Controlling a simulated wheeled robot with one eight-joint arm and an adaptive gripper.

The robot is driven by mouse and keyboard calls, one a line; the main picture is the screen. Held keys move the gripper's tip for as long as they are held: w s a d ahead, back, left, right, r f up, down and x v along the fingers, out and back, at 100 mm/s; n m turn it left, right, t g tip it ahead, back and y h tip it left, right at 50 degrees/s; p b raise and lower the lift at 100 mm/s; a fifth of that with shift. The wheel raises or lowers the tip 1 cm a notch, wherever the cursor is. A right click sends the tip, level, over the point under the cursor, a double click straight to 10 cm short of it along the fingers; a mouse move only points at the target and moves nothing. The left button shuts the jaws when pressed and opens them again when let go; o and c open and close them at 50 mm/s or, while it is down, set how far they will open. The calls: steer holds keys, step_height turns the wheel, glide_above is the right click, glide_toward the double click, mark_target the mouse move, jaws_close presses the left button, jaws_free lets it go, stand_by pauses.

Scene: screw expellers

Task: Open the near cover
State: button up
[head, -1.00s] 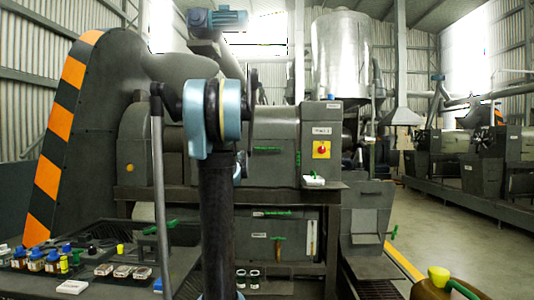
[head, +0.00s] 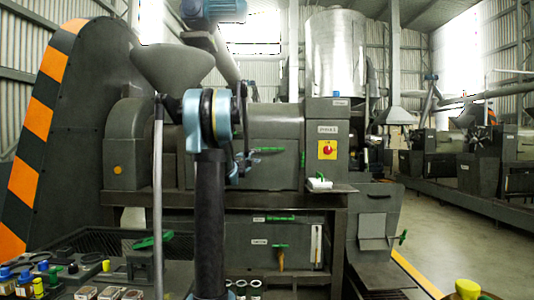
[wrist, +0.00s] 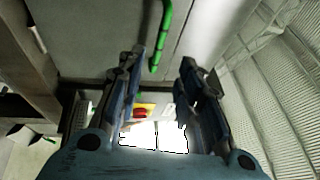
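The near expeller's grey cover (head: 275,130) is down on the machine body. A green handle (head: 268,150) lies across its lower front. In the wrist view a green bar handle (wrist: 164,32) stands out from a flat grey surface (wrist: 90,35), apparently the same cover. My gripper (wrist: 160,66) is open and empty. Its two fingers are spread, with the handle's near end showing between and just beyond the tips. I cannot tell whether they touch it. In the head view my arm hides most of the gripper.
A yellow switch plate with a red knob (head: 327,150) is right of the cover. A small shelf with a white item (head: 319,184) juts out below it. Lower green handles (head: 280,257) sit beneath. Bottles and tins (head: 40,280) stand at lower left. The right aisle floor (head: 440,225) is open.

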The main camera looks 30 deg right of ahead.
mark_target(269, 149)
steer(key=x, duration=1.1)
steer(key=s+x, duration=0.1)
steer(key=x, duration=0.5)
steer(key=shift+w+d+f, duration=0.1)
steer(key=shift+d, duration=0.4)
steer(key=shift+c, duration=0.3)
jaws_close()
